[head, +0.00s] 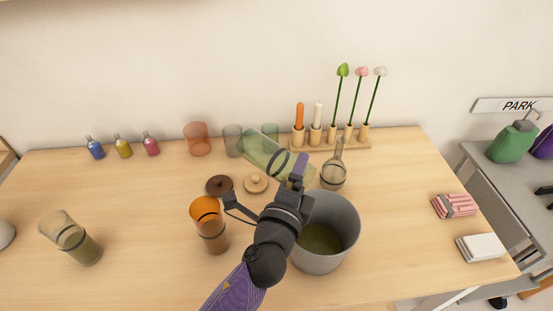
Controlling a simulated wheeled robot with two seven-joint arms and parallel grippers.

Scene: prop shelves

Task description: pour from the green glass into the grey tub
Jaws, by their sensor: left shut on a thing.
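My left gripper (268,184) is shut on the green glass (264,154), a tall see-through glass with a dark band. The glass is tipped far over, with its right end towards the grey tub (350,238). My gripper hides part of the glass, and I cannot see a stream leaving it. The tub stands at the table's front, just right of my gripper, and its near left rim is partly hidden. Dull green stuff (320,238) covers the tub's bottom. My right gripper is not in view.
An orange glass (205,209) stands close left of my arm, and an olive glass (72,240) stands far left. A flask (334,174) stands just behind the tub. Small bottles, more glasses and a flower rack (350,148) line the back. Table is clear at front left.

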